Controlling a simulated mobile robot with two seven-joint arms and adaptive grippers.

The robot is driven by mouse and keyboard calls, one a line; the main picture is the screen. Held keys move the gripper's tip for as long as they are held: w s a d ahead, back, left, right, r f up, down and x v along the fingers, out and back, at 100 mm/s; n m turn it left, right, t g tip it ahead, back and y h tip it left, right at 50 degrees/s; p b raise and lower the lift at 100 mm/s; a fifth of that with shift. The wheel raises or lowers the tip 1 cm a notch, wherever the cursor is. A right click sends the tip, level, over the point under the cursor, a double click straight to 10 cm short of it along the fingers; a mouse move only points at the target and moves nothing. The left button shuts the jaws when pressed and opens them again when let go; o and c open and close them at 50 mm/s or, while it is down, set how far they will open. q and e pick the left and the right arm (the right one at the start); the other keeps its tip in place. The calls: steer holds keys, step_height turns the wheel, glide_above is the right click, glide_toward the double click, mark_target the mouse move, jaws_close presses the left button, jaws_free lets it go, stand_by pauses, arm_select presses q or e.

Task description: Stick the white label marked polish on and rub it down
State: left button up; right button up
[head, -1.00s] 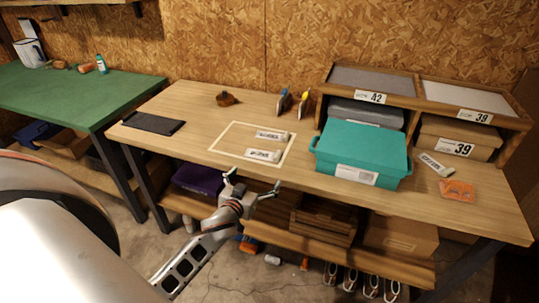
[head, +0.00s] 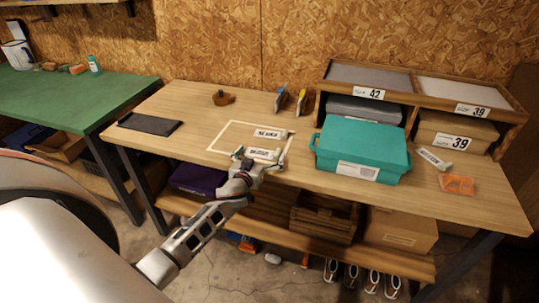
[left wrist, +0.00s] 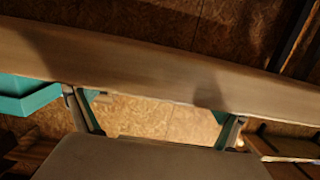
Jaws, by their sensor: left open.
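Two white labels with dark print lie inside a pale square outline (head: 222,135) on the wooden workbench: a far label (head: 270,133) and a near label (head: 262,153). A third white label (head: 433,158) lies right of the teal box (head: 362,147). The print is too small to tell surely which says polish. The teal lidded box has a white label on its front. My left gripper (head: 262,161) is open at the bench's front edge, fingers either side of the near label, partly covering its lower side. In the left wrist view the open fingers (left wrist: 155,118) show nothing between them. My right gripper is not in view.
An orange card (head: 457,184) lies at the bench's right end. A wooden shelf unit (head: 412,100) with grey and brown boxes stands behind. A black tray (head: 150,124) lies on the left. The bench front left is clear.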

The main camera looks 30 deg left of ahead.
arm_select(q)
steer(key=c, duration=0.4)
steer(key=shift+c, duration=0.2)
